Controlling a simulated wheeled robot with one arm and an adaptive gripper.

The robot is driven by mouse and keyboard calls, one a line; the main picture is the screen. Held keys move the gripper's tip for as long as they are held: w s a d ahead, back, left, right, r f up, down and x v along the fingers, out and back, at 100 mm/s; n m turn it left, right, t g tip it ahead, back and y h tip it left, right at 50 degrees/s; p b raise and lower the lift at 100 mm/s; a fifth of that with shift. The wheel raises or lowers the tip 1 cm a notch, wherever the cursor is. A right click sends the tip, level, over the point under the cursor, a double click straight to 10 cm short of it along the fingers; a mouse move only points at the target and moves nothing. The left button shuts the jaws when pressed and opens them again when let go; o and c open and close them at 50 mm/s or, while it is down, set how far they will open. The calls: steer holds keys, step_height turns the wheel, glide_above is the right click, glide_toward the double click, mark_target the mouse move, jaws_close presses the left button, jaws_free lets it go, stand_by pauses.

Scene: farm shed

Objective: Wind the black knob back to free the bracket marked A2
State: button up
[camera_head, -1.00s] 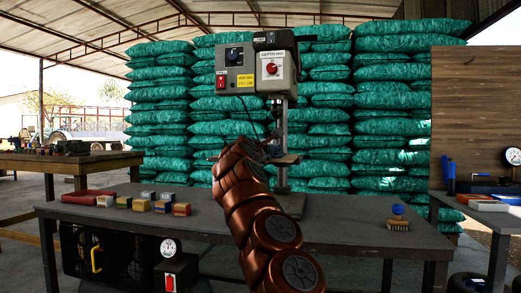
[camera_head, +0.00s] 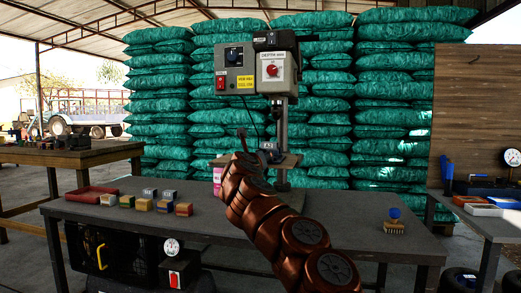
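A grey drill press (camera_head: 277,80) stands on the dark workbench (camera_head: 335,232). On its small work table (camera_head: 288,160) sits a small dark piece with a pale label (camera_head: 268,146), possibly the bracket; its marking is too small to read for sure. A dark knob (camera_head: 234,54) is on the press's control box; I cannot tell whether it is the task's black knob. No other black knob shows clearly near the piece, and my arm hides part of that area. My gripper (camera_head: 242,140) is just left of the press's table; its fingers are small and unclear.
Several small labelled blocks (camera_head: 145,204) and a red tray (camera_head: 92,194) lie on the left of the bench. A pink-and-white item (camera_head: 217,180) stands behind my arm. A brush with a blue knob (camera_head: 394,220) is at right. Green sacks (camera_head: 390,100) wall the back.

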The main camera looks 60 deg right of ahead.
steer(key=n+p, duration=0.1)
steer(key=n, duration=0.1)
steer(key=n+p, duration=0.2)
steer(key=n, duration=0.1)
steer(key=n+p, duration=0.2)
steer(key=n, duration=0.1)
steer(key=shift+r, duration=0.25)
steer(key=o, duration=1.3)
steer(key=shift+f+n, duration=0.25)
steer(key=shift+n, duration=0.05)
steer(key=b+v, duration=0.3)
steer(key=v, duration=0.6)
steer(key=shift+r, duration=0.1)
